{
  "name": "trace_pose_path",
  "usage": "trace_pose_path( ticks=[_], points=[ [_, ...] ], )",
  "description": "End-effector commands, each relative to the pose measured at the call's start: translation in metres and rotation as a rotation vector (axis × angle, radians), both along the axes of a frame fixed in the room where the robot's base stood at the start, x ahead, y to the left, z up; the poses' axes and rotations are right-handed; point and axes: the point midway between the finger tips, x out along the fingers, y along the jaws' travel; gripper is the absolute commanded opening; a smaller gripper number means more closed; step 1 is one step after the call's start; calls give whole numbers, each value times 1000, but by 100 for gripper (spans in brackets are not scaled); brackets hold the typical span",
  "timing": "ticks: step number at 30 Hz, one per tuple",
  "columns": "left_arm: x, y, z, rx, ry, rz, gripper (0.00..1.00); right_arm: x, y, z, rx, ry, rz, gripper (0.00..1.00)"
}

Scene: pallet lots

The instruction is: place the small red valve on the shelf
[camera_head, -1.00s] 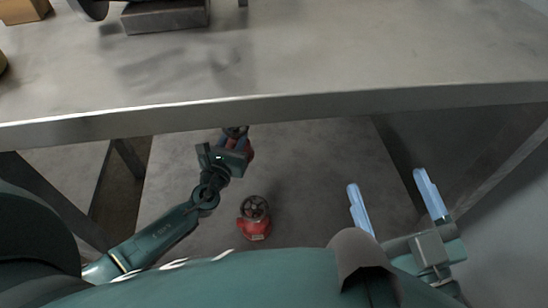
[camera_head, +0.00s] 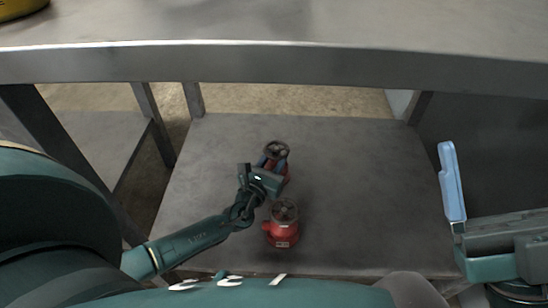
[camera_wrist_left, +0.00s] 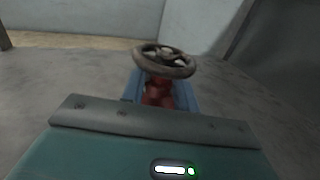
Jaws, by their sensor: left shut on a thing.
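A red valve with a dark handwheel (camera_head: 276,149) is held in my left gripper (camera_head: 271,170), which is shut on it. It is upright over the grey lower shelf (camera_head: 350,180); I cannot tell whether its base touches. In the left wrist view its handwheel (camera_wrist_left: 165,58) and red body (camera_wrist_left: 158,92) show between the blue fingers; its base is hidden. A second red valve (camera_head: 283,228) stands upright on the lower shelf, nearer to me. My right gripper (camera_head: 453,182) is empty and looks open at the right; only one blue finger shows.
The metal upper deck's front edge (camera_head: 300,62) runs across above the lower shelf. Shelf legs (camera_head: 193,100) stand at the back, and a dark panel (camera_head: 490,140) is at the right. The lower shelf is clear right of the valves. A yellow thing (camera_head: 18,8) sits top left.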

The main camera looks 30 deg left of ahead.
Motion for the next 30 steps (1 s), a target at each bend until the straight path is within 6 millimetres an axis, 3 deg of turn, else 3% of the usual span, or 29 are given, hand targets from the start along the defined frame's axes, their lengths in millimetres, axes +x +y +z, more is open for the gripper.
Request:
trace_pose_path(
  ticks=[10, 11, 18, 30],
  points=[
    [2, 0, 2, -1, -9, 2, 0, 0, 0, 1, 0, 0, 0, 84],
    [0, 0, -2, -1, 1, 0, 32, 0, 0, 1, 0, 1, 0, 84],
    [0, 0, -2, -1, 1, 0, 52, 0, 0, 1, 0, 0, 0, 84],
    [0, 0, 1, 1, 0, 0, 52, 0, 0, 1, 0, 1, 0, 84]
  ],
)
